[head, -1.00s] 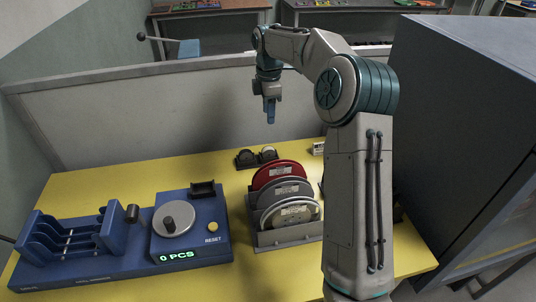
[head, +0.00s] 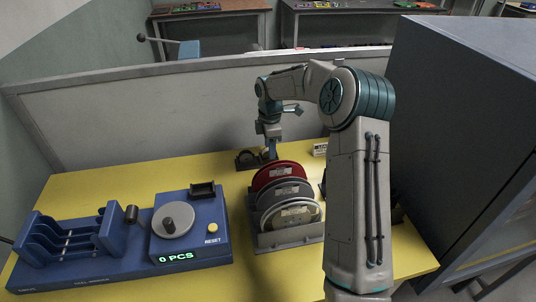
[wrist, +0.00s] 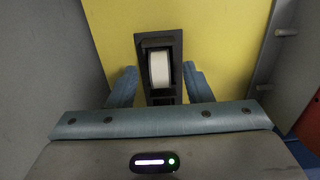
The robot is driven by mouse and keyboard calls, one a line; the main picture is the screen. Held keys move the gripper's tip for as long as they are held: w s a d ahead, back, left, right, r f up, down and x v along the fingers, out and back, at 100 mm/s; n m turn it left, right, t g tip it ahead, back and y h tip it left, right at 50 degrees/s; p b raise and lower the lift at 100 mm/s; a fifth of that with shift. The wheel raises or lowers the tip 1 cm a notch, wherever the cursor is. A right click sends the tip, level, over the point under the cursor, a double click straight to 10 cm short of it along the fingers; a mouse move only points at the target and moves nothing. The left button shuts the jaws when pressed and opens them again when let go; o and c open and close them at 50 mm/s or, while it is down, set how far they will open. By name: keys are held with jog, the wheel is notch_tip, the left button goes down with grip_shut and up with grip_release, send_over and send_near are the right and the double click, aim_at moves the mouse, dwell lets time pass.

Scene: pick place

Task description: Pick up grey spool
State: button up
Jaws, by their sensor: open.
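A small pale grey-white spool (wrist: 160,68) sits upright in a black holder (wrist: 174,42) in the wrist view. In the head view the holder stands at the back of the yellow table, with one small dark-looking spool (head: 247,158) showing at its left. My gripper (head: 270,154) points down over the holder's right part and hides it. In the wrist view my gripper (wrist: 160,86) is open, its blue fingers apart on either side of the holder, with nothing held. A larger grey reel (head: 284,191) stands in a rack between a red and a whitish reel.
The reel rack (head: 288,238) stands just in front of the holder, with the red reel (head: 277,170) nearest my gripper. A grey partition (head: 150,115) rises behind the table. A blue counting machine (head: 190,235) fills the left front. Yellow table (head: 120,175) is clear left of the holder.

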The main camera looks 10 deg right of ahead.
grip_shut()
